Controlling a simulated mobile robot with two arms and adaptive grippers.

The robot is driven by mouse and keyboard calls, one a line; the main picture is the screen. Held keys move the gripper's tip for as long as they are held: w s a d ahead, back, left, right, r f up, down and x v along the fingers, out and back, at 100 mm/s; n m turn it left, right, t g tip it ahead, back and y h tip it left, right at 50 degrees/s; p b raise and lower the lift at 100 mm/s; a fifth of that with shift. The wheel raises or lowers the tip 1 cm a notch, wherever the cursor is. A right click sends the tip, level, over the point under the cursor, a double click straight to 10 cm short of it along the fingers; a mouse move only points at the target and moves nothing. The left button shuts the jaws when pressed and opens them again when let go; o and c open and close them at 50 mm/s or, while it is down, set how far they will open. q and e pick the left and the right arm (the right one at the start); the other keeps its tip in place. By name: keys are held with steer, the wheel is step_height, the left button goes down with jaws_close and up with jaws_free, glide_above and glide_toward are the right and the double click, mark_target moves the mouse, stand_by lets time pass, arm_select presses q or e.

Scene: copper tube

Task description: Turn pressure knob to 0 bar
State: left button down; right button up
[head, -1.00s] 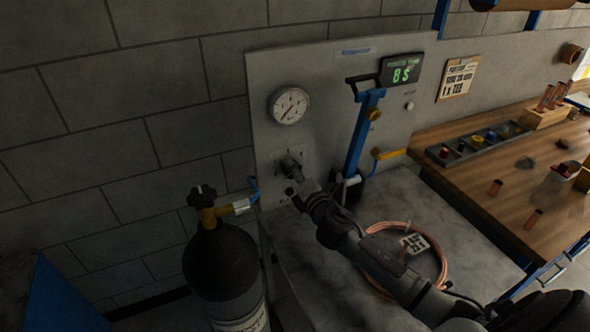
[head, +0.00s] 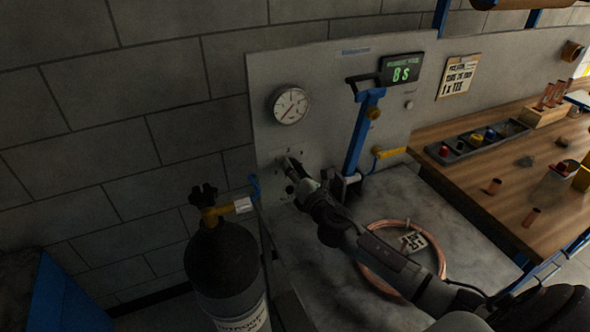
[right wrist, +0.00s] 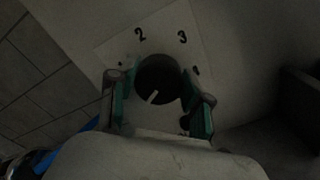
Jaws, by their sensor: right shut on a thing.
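The pressure knob (right wrist: 157,78) is a round black knob with a white pointer line, on a pale dial plate (right wrist: 117,52) marked 2 and 3. In the right wrist view the line points down and slightly left. The fingers of my right gripper (right wrist: 160,93) stand on both sides of the knob and are shut on it. In the head view my right gripper (head: 291,165) reaches the grey panel (head: 330,70) below a round white gauge (head: 290,105) and mostly hides the knob. The gauge needle points to the lower left. My left gripper is not in view.
A dark gas cylinder (head: 222,265) stands left of the arm. A blue lever (head: 364,130) rises to the right of the knob. A copper coil (head: 372,282) lies on the grey bench under my arm. A wooden table (head: 490,215) stands at the right.

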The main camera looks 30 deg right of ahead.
steer(key=shift+f, duration=0.1)
steer(key=o, duration=1.2)
steer(key=shift+c, duration=0.2)
steer(key=shift+s, duration=0.1)
steer(key=s, duration=1.2)
steer(key=shift+a, duration=0.4)
steer(key=shift+w, duration=0.1)
